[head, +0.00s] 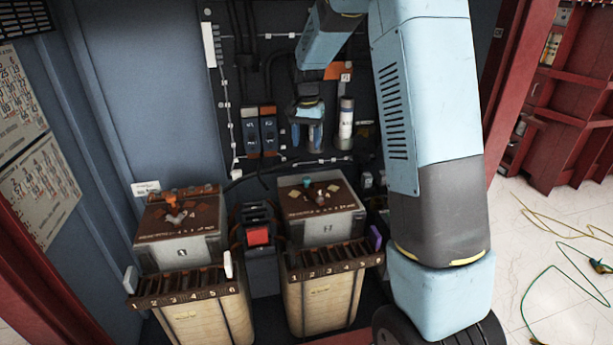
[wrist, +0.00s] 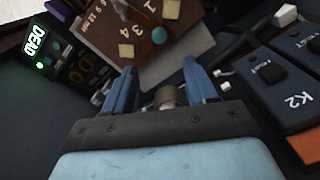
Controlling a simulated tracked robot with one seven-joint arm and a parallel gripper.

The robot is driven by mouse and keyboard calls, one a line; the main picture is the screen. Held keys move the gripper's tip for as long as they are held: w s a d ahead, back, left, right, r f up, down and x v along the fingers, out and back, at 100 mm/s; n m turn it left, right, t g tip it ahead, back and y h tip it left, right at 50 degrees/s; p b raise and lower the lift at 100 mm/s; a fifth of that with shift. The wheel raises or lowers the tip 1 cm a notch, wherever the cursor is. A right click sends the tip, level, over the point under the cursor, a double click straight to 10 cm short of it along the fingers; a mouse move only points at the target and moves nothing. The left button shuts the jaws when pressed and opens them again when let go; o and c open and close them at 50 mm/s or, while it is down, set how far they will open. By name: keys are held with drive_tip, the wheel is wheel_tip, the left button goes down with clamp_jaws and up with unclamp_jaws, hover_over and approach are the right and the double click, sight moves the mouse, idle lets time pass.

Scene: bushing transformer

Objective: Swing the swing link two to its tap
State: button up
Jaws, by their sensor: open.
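The second transformer unit (head: 328,228), marked 2, stands right of centre in the head view. Its brown tap plate (head: 325,203) carries several pale tap pads and a teal knob (head: 307,182). In the wrist view, the plate (wrist: 135,50) shows printed numbers, pale pads and the teal knob (wrist: 159,35) just beyond my fingertips. I cannot clearly make out the swing link's arm or which tap it points to. My gripper (head: 307,143) is open, with blue fingers pointing down, above and behind the plate. The wrist view shows my gripper (wrist: 160,75) apart from the knob.
A first unit (head: 182,250) with a similar plate stands at left. A black box with a red face (head: 258,236) sits between them. Dark K2 switch modules (head: 268,130) and a white cylinder (head: 346,122) flank my gripper.

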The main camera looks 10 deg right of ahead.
sight(307, 178)
wheel_tip(307, 178, down, 13)
drive_tip(key=shift+r, duration=0.1)
idle(0.4)
drive_tip(key=shift+c, duration=0.3)
clamp_jaws()
idle(0.3)
